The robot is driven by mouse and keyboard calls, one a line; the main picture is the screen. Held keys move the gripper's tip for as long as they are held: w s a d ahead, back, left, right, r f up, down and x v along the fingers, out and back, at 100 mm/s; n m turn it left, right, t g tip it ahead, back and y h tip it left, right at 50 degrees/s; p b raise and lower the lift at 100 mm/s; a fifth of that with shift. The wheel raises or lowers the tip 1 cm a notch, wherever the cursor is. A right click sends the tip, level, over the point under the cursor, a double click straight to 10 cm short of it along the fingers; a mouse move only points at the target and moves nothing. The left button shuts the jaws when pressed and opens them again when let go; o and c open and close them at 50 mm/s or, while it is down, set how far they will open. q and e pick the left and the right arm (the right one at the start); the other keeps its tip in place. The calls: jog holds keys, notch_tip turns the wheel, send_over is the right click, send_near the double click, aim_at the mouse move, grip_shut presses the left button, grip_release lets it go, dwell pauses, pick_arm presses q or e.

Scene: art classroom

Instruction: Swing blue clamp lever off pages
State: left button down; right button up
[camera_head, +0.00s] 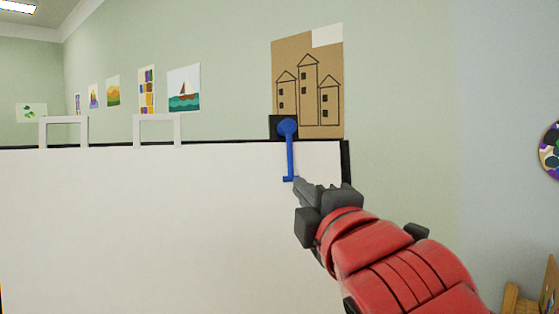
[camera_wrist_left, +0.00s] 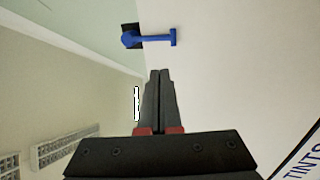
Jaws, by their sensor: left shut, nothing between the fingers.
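The blue clamp lever (camera_head: 290,155) hangs straight down from its round pivot on a black block (camera_head: 275,122) at the top edge of the white pages (camera_head: 150,220). Its lower end has a short crossbar and lies in front of the pages. My left gripper (camera_head: 298,184) is shut and empty, its tips just right of and below the crossbar. In the left wrist view the lever (camera_wrist_left: 155,40) lies ahead of the shut fingertips (camera_wrist_left: 160,72), with a visible gap between them. My right gripper is not in view.
A brown drawing of towers (camera_head: 308,90) is on the wall behind the clamp. Two light grey frames (camera_head: 63,120) (camera_head: 157,117) stand along the top edge. A wooden piece (camera_head: 520,300) is at lower right. The space left of the lever is clear.

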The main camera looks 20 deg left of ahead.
aim_at(291, 168)
pick_arm(q)
jog(key=x, duration=1.2)
jog(key=shift+w+f+b, duration=0.1)
jog(key=shift+f+b, duration=0.1)
jog(key=shift+b, duration=0.15)
jog(key=shift+d+r, duration=0.15)
jog(key=shift+r, duration=0.15)
jog(key=shift+w+d+f, duration=0.15)
jog(key=shift+w, duration=0.05)
jog(key=shift+w+d+f+b, duration=0.15)
jog(key=shift+w+d+b, duration=0.1)
jog(key=shift+w+b, duration=0.1)
jog(key=shift+w+d, duration=0.2)
jog(key=shift+d, duration=0.1)
